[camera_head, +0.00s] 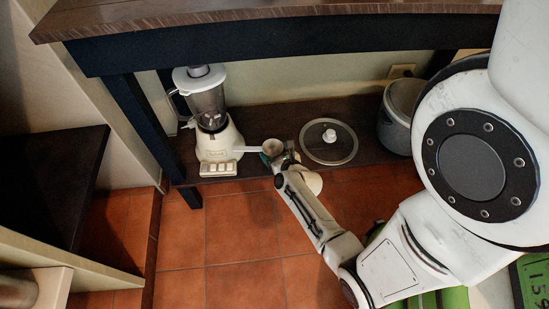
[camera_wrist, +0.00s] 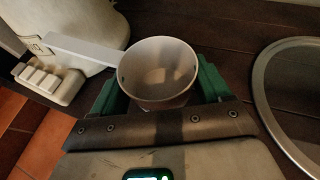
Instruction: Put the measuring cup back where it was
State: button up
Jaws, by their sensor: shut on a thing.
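The measuring cup (camera_wrist: 158,70) is a small round pale cup with a straight flat handle (camera_wrist: 82,50) that points left toward the blender. In the head view the cup (camera_head: 272,147) is at the front part of the low shelf, between the blender and the glass lid. My gripper (camera_head: 275,156) is shut on the cup; its green fingers (camera_wrist: 160,92) sit on both sides of the cup in the wrist view. The cup is upright and looks empty. I cannot tell whether its bottom touches the shelf.
The white blender (camera_head: 218,142) stands left of the cup, its base close to the handle tip. A round glass lid (camera_head: 328,155) lies to the right. A grey pot (camera_head: 397,122) stands farther right. The dark table top (camera_head: 270,14) overhangs the low shelf (camera_head: 262,115); a table leg (camera_head: 150,130) stands left.

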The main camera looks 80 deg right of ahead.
jog(key=shift+f+b, duration=0.55)
jog(key=shift+f, duration=0.65)
jog(key=shift+f, duration=0.1)
jog(key=shift+f, duration=0.1)
jog(key=o, duration=1.1)
jog(key=shift+c, duration=0.2)
